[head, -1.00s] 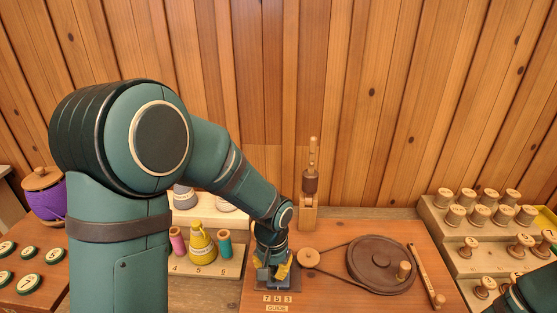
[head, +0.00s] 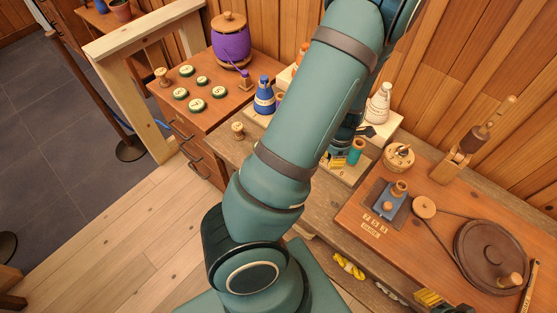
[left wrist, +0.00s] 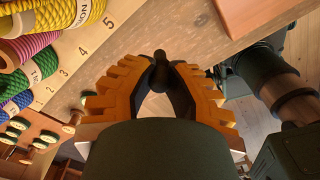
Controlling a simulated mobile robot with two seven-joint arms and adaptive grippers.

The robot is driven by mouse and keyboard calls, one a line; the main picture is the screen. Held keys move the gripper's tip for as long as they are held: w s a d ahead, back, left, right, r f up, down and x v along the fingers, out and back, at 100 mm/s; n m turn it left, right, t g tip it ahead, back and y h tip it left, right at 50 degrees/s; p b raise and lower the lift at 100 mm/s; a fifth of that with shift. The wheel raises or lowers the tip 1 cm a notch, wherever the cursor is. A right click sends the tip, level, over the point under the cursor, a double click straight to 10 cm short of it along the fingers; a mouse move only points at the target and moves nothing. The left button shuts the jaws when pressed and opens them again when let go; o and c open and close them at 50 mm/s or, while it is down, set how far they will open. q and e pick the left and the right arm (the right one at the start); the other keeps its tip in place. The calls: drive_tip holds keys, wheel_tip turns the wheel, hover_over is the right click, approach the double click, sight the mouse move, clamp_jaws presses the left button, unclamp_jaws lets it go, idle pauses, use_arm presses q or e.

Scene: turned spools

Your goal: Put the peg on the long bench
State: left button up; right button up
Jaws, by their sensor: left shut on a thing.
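My left gripper (head: 340,158) is over the numbered rack, largely behind my own forearm in the head view. In the left wrist view its orange fingers (left wrist: 160,78) close at the tips on a small dark piece (left wrist: 160,60), which I take to be the peg. Most of it is hidden by the fingers. The long bench (head: 232,152) is the weathered wooden top running along the wall, under the rack and the red-brown board. My right gripper (head: 428,298) shows only its yellow finger pads at the bottom edge; its opening cannot be made out.
The board (head: 352,213) carries a guide plate with a blue-grey block (head: 384,208), a small pulley (head: 424,207) and a big dark wheel (head: 490,255). A blue cone (head: 264,98) and a teal spool (head: 356,150) stand by the rack. Bare bench lies around a small wooden spool (head: 238,130).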

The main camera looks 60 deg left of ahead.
use_arm(q)
drive_tip(key=shift+s+a+n, duration=0.1)
drive_tip(key=shift+a+n, duration=0.05)
drive_tip(key=shift+n, duration=0.15)
drive_tip(key=shift+f, duration=0.25)
wheel_tip(320, 180, down, 6)
drive_tip(key=shift+r+b, duration=0.25)
drive_tip(key=shift+b, duration=0.75)
drive_tip(key=shift+f+b, duration=0.45)
drive_tip(key=shift+f, duration=1.65)
drive_tip(key=shift+f, duration=0.15)
drive_tip(key=o, duration=0.7)
